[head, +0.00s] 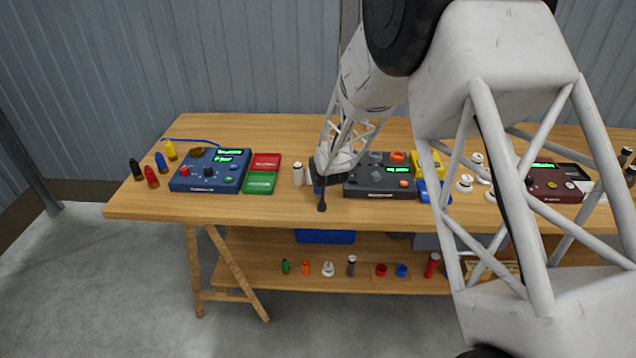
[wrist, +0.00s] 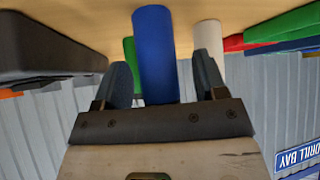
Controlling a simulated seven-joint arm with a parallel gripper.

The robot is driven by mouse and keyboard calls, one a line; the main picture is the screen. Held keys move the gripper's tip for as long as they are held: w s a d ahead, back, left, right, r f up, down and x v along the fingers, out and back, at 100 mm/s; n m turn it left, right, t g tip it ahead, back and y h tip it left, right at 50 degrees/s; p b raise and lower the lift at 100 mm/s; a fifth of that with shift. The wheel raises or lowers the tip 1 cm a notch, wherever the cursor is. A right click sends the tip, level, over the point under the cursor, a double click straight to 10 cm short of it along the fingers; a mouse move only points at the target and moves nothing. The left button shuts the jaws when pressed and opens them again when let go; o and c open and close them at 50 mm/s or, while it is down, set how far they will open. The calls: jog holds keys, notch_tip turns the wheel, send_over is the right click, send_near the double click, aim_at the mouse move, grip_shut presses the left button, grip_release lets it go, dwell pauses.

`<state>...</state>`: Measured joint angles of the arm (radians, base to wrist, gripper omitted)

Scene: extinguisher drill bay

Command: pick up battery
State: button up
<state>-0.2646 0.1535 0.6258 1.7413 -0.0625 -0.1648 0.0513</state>
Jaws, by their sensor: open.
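A blue cylinder (wrist: 156,55), battery-shaped, stands between the two fingers of my gripper (wrist: 162,82) in the wrist view. The fingers are open, one on each side of it, with a visible gap on its right; I cannot tell whether either finger touches it. In the head view my gripper (head: 321,190) is low over the table, and a bit of blue (head: 317,188) shows beside its dark finger; most of the cylinder is hidden there. A white cylinder (head: 298,174) stands just left of my gripper, and a white one (wrist: 209,38) shows in the wrist view.
The wooden table (head: 140,205) holds a dark grey console (head: 378,182) close right of my gripper. Green (head: 260,183) and red (head: 266,161) trays and a blue console (head: 208,172) lie to the left. A green object (wrist: 130,50) shows partly behind the blue cylinder.

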dwell(0.3)
jog(key=c, duration=1.1)
jog(key=shift+o, duration=0.2)
jog(key=shift+r, duration=0.2)
jog(key=shift+r, duration=4.85)
jog(key=shift+w, duration=0.1)
